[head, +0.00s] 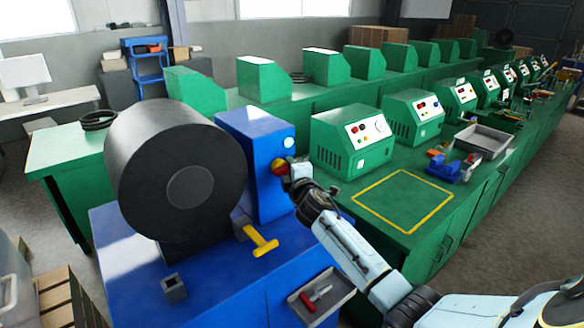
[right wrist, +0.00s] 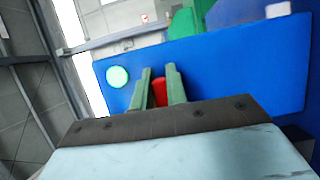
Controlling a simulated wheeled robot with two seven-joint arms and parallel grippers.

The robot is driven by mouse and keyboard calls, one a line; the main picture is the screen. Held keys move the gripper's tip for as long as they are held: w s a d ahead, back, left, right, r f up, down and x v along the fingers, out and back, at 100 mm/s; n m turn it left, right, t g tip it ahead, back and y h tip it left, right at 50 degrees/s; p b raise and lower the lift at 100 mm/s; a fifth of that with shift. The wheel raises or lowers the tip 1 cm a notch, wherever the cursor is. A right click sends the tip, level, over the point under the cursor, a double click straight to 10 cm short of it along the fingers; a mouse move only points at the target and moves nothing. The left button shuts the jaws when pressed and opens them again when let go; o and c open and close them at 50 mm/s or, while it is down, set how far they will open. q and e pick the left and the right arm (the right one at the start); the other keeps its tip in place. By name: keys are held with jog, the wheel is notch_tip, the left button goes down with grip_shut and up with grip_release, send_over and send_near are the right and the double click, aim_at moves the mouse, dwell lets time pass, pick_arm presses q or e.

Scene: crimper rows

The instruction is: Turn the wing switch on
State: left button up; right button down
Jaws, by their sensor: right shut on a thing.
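The wing switch is a red knob (head: 279,167) on the panel face of the blue control box (head: 250,140), below a pale green round lamp (head: 289,142). My right gripper (head: 290,170) is at the panel, shut on the knob, and partly hides it in the head view. In the right wrist view the two green fingers of my right gripper (right wrist: 159,85) stand on either side of the red knob (right wrist: 159,93). The pale green lamp (right wrist: 117,76) shows to the left of them. The knob's exact turn angle cannot be told. My left gripper is not in view.
A big black drum (head: 140,190) stands left of the blue box on a blue cabinet (head: 215,295). A yellow handle (head: 262,242) sticks out below. A grey tray (head: 318,296) holds a red-handled tool. Green machines (head: 350,140) line the bench at right.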

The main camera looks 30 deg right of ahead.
jog(key=c, duration=1.5)
grip_release()
jog(key=shift+a+f, duration=0.25)
jog(key=shift+o, duration=0.5)
jog(key=shift+r, duration=0.15)
jog(key=shift+s, duration=0.3)
jog(key=v, duration=1.2)
jog(key=shift+s+a, duration=0.25)
jog(key=shift+s, duration=0.1)
jog(key=shift+r, duration=0.1)
